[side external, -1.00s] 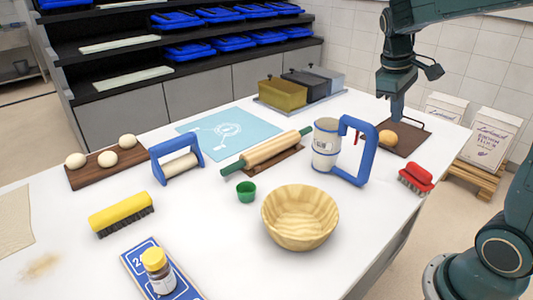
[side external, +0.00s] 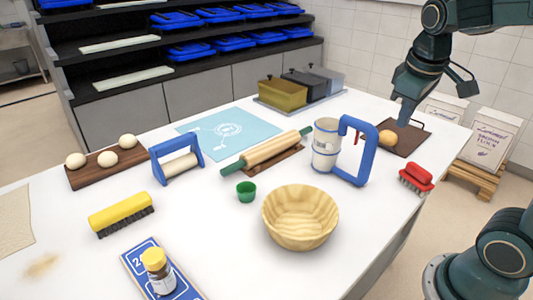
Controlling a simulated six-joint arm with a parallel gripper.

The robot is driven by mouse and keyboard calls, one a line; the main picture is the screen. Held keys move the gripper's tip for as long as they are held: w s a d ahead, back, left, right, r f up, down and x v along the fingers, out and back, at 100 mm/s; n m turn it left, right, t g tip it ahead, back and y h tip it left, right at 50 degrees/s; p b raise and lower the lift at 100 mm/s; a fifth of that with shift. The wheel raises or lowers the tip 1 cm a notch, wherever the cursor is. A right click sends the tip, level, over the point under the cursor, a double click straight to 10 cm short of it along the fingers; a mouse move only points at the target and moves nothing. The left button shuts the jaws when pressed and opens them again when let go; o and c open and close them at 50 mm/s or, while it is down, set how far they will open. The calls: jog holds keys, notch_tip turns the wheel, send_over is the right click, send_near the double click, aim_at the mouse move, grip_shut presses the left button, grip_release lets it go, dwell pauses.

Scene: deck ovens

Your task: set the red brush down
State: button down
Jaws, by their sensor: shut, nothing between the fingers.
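The red brush (side external: 416,178) rests on the white table near its right edge, with its dark bristles down. It stands apart from my gripper. My gripper (side external: 402,120) is shut and empty above the brown board (side external: 412,136) at the table's far right, close to the round orange-brown item (side external: 388,138) on that board. The gap between the fingertips and the board is hard to judge.
A sifter with a blue handle (side external: 360,152) stands left of the brush. A wooden bowl (side external: 300,217), a green cup (side external: 246,191) and a rolling pin (side external: 265,152) are further left. Flour bags (side external: 490,140) stand on a pallet beyond the right edge.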

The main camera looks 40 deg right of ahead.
jog(key=shift+s+a+t+y, duration=0.25)
jog(key=shift+s+a+t, duration=0.3)
jog(key=shift+s+a, duration=0.5)
jog(key=shift+s+a+t+y, duration=0.25)
jog(key=shift+s+a+t, duration=0.4)
jog(key=shift+a, duration=0.65)
jog(key=shift+s, duration=0.1)
jog(key=c, duration=2.2)
grip_release()
